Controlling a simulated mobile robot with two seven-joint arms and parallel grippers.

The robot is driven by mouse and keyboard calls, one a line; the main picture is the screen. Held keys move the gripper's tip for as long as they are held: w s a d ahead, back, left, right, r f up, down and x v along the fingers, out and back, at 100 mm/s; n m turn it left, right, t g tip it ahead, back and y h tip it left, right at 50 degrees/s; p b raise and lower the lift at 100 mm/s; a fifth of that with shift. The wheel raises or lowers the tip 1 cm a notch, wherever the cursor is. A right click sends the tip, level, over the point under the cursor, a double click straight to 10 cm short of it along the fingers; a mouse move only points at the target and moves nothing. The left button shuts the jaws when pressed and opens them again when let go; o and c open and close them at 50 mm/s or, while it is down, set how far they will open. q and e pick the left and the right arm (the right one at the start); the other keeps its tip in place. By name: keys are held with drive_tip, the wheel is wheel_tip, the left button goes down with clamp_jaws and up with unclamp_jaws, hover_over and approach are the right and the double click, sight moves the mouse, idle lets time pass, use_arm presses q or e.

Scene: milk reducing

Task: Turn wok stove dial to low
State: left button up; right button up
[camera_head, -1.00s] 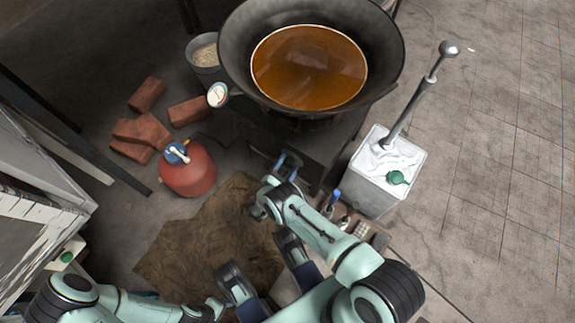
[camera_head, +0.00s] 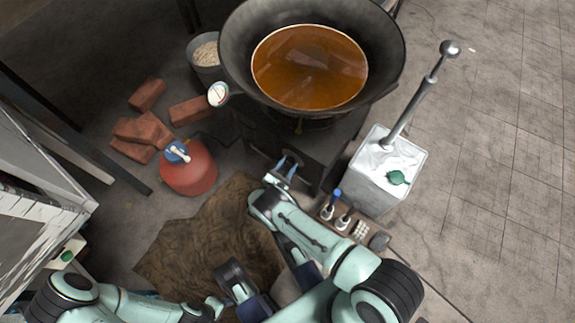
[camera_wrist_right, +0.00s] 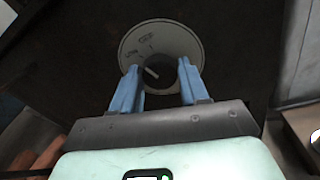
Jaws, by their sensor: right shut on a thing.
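The stove dial (camera_wrist_right: 163,50) is a round pale plate on the dark stove front in the right wrist view, with OFF and LOW lettering along its upper part. Its dark knob (camera_wrist_right: 157,72) carries a white mark that slants to the upper left, toward the LOW lettering. My right gripper (camera_wrist_right: 160,80) is shut on the knob, with one blue finger on each side. In the head view my right gripper (camera_head: 287,166) reaches the stove's front below the wok (camera_head: 235,60). The dial is too small to read there.
The wok holds brown liquid (camera_head: 300,85) above the stove (camera_head: 330,150). A red gas bottle (camera_head: 190,175) and bricks (camera_head: 148,94) stand left. Open floor lies farther right.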

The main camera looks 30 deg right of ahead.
drive_tip(key=shift+n, duration=1.5)
drive_tip(key=o, duration=1.1)
drive_tip(key=shift+c, duration=0.2)
drive_tip(key=v, duration=1.3)
drive_tip(key=shift+a, duration=0.2)
drive_tip(key=shift+r, duration=0.15)
